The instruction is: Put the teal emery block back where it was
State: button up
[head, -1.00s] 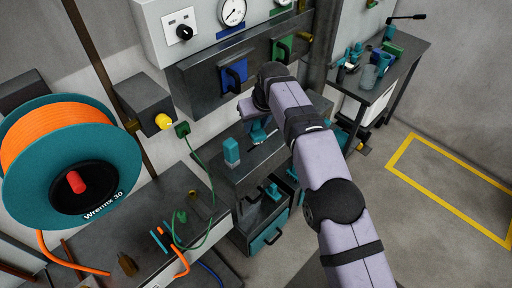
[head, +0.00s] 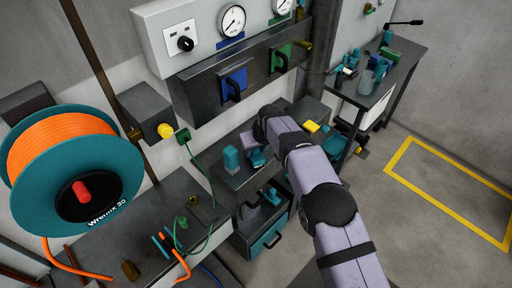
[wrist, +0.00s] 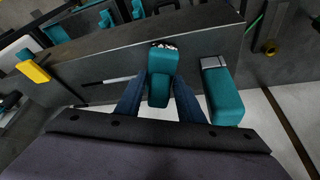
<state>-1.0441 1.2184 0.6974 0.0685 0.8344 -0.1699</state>
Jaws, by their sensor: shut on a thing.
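My gripper (wrist: 158,98) has its two dark blue fingers closed on a teal block, which I take for the teal emery block (wrist: 160,68). The block's far end shows a pale, speckled edge. In the head view the arm's end hangs over the dark bench under the panel, with teal (head: 257,158) showing beside it. I cannot tell whether the held block touches the bench. A second teal block (wrist: 224,94) with a grey end stands just right of the gripper in the wrist view; in the head view it stands upright (head: 231,160) left of the gripper.
The dark bench (head: 222,178) carries a yellow item (head: 311,126) to the right of the gripper. A panel with a blue handle plate (head: 234,84) and a green one (head: 280,57) hangs behind. An orange cable reel (head: 70,150) is at left. A cluttered side table (head: 405,55) stands at right.

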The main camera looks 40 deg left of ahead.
jog(key=shift+f, duration=0.15)
jog(key=o, duration=1.1)
jog(key=shift+r, duration=0.25)
jog(key=shift+b+v, duration=2.1)
jog(key=shift+v, duration=3.85)
